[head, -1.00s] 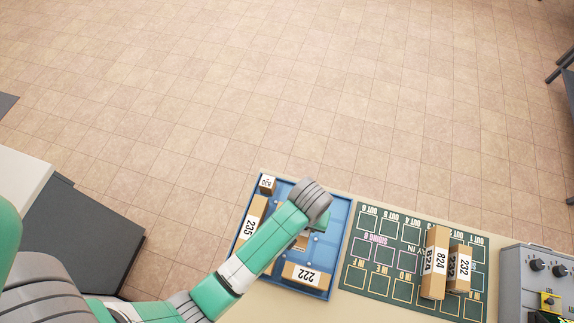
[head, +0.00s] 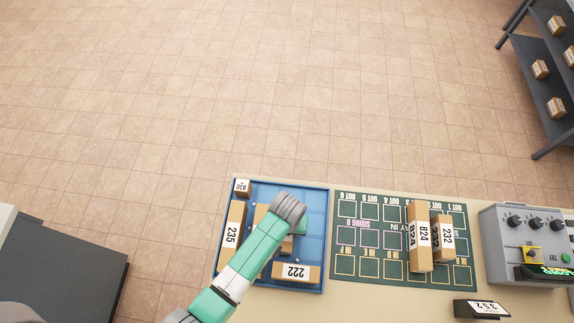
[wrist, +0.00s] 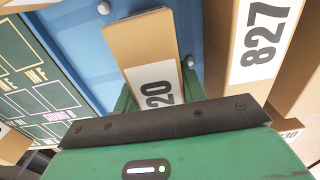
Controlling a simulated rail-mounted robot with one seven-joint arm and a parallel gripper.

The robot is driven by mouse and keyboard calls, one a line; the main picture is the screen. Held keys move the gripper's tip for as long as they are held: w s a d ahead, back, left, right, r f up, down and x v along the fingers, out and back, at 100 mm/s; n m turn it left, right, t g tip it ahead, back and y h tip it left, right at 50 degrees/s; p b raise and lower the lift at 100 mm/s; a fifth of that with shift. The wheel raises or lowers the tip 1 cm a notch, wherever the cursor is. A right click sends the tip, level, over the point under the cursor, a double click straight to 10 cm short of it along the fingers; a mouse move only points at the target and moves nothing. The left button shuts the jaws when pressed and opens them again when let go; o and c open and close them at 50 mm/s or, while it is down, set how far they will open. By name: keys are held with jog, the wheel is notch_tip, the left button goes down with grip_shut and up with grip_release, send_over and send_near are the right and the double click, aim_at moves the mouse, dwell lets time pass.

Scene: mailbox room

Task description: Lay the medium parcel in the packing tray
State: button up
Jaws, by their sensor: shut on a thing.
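My gripper (head: 298,230) is over the blue packing tray (head: 317,255), pointing down, largely hidden behind my arm in the head view. In the wrist view my gripper (wrist: 158,95) is shut on a brown parcel (wrist: 143,38) whose label shows "20", the rest covered by the jaws. In the head view a small piece of that parcel (head: 287,245) shows below the arm. It is over or in the tray; I cannot tell if it touches the floor.
Parcels 235 (head: 234,232), 830 (head: 242,187) and 222 (head: 296,272) are in the tray, as is parcel 827 (wrist: 265,40), beside the held one. Parcels 824 (head: 419,235) and 232 (head: 446,236) stand on the green board (head: 350,262). A control box (head: 520,240) is at right.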

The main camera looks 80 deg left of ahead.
jog(key=shift+f, duration=0.15)
jog(key=o, duration=1.1)
jog(key=shift+o, duration=0.2)
notch_tip(320, 180, up, 12)
jog(key=shift+r+p, duration=0.15)
jog(key=shift+p, duration=0.55)
